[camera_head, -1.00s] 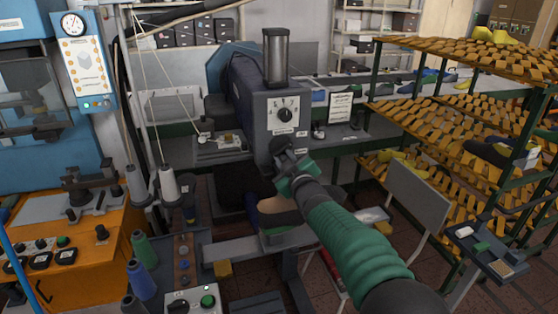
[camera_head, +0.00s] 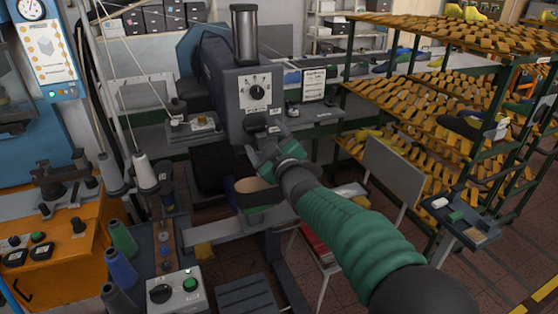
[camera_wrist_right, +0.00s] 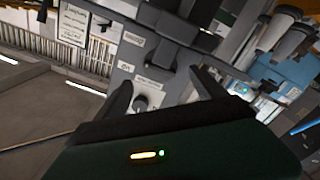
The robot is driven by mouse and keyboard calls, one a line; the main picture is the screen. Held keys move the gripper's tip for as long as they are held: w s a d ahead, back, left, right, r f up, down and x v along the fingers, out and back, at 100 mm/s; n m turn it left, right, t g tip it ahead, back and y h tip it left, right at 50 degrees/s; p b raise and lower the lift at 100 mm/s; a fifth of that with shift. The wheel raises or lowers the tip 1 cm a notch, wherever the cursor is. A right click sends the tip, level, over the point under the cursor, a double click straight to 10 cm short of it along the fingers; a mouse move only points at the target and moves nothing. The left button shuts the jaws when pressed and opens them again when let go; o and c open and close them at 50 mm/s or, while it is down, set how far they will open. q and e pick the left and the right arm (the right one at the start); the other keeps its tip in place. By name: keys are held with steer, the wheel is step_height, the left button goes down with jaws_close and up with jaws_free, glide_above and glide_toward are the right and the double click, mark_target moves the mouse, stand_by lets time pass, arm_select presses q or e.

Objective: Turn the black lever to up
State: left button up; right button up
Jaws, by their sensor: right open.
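The black lever looks to be the black dial-like knob (camera_head: 257,92) on the front panel of the grey machine (camera_head: 232,75), with small marks around it. Which way it points is too small to tell. My right gripper (camera_head: 262,140) is open and empty, below the knob and apart from it, in front of the machine's lower front. In the right wrist view, the open fingers (camera_wrist_right: 163,95) frame part of a labelled grey panel with a small round knob (camera_wrist_right: 141,103) between them. My left gripper is not in view.
A shoe-like piece (camera_head: 255,190) sits on the machine's arm just below my right gripper. A control box (camera_head: 175,292) with a black knob and green button stands at the front. Thread cones (camera_head: 145,172) stand at left.

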steer(key=b+v, duration=0.2)
steer(key=v, duration=1)
steer(key=shift+r, duration=0.3)
steer(key=shift+s, duration=0.1)
steer(key=m+p, duration=0.7)
steer(key=p, duration=1.9)
glide_toward(257, 129)
steer(key=x, duration=0.8)
steer(key=shift+d+f, duration=0.1)
steer(key=shift+w, duration=0.55)
steer(key=shift+f, duration=0.1)
